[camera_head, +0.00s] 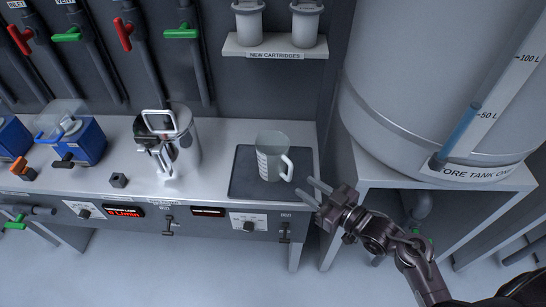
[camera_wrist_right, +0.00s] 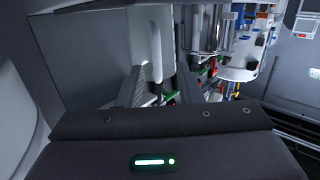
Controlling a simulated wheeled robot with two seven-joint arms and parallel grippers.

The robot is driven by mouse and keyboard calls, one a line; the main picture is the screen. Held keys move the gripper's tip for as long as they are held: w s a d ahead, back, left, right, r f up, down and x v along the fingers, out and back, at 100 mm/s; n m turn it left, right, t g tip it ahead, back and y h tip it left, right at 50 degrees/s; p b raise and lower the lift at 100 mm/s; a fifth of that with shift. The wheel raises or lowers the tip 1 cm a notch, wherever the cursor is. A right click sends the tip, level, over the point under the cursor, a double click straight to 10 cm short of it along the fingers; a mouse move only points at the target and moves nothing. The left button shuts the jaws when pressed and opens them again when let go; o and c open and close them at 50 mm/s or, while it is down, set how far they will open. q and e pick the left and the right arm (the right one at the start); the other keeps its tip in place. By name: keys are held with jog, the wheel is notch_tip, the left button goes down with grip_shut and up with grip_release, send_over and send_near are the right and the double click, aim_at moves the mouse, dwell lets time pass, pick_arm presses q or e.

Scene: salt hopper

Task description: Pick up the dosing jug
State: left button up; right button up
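The dosing jug (camera_head: 270,152) is a pale, translucent measuring jug with a scale on its side. It stands upright on a dark mat (camera_head: 240,183) on the bench, its handle (camera_head: 288,168) toward the lower right. My right gripper (camera_head: 304,185) is at the mat's right front corner, just right of the handle and apart from it in the head view. Its two fingers are spread and empty. In the right wrist view the pale upright handle (camera_wrist_right: 155,52) shows ahead, between the open fingers (camera_wrist_right: 160,84). My left gripper is not in view.
A metal vessel with a clamp (camera_head: 182,140) and blue valve units (camera_head: 78,140) stand left on the bench. A cartridge shelf (camera_head: 275,47) hangs behind the jug. A large tank (camera_head: 410,100) on a white stand is to the right.

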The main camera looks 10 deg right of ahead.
aim_at(290, 180)
jog(key=shift+w+a+r+t+y, duration=0.1)
jog(key=shift+w+r+t+y, duration=0.2)
jog(key=shift+r+y, duration=0.3)
jog(key=x, duration=0.4)
jog(key=f+x, duration=0.1)
jog(key=x, duration=0.1)
jog(key=shift+w+p, duration=0.4)
jog(key=shift+w, duration=0.05)
jog(key=shift+r, duration=0.1)
grip_shut()
